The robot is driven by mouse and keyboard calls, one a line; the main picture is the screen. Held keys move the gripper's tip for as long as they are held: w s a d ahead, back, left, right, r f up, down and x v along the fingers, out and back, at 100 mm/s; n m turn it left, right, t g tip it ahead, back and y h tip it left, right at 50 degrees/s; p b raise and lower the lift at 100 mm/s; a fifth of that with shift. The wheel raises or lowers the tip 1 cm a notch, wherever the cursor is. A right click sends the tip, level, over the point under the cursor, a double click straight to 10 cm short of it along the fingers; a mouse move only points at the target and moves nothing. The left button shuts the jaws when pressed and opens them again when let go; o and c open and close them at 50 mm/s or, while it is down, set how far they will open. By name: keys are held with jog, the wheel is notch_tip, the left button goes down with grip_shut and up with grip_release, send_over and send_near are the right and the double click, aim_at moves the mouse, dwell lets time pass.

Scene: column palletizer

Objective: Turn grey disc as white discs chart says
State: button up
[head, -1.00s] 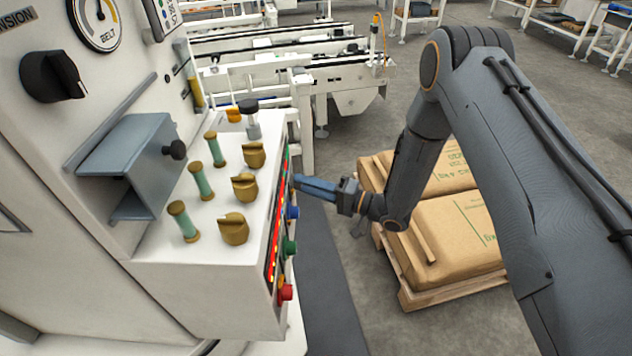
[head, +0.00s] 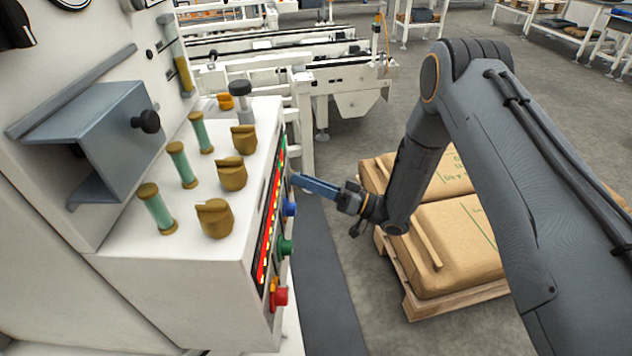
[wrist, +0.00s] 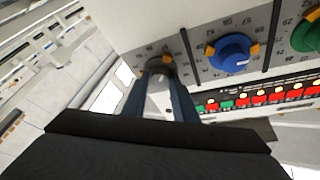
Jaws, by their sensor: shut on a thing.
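In the wrist view, the grey disc (wrist: 160,72) sits on the panel's front face beside a numbered scale. My gripper (wrist: 160,88) is shut on it, with one blue finger on each side. The fingers and wrist hide part of the disc and its scale. In the head view, my gripper (head: 297,178) reaches the front face of the control box from the right; the grey disc is hidden there. I cannot make out a chart with white discs in the current views.
A blue dial (wrist: 231,53) and a green dial (wrist: 306,35) sit to the right of the grey disc, above a row of lights (wrist: 250,98). Brass knobs (head: 215,218) stand on the box top. Sacks on a pallet (head: 455,245) lie behind my arm.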

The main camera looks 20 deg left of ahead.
jog(key=shift+r+n+g+b, duration=0.2)
jog(key=shift+n+g+b, duration=0.5)
jog(key=shift+n, duration=0.9)
jog(key=shift+y, duration=0.3)
jog(key=o, duration=1)
jog(key=shift+o, duration=0.2)
jog(key=shift+d+f, duration=0.1)
jog(key=shift+f, duration=0.05)
jog(key=b+v, duration=0.1)
jog(key=v, duration=0.6)
jog(key=shift+d, duration=0.35)
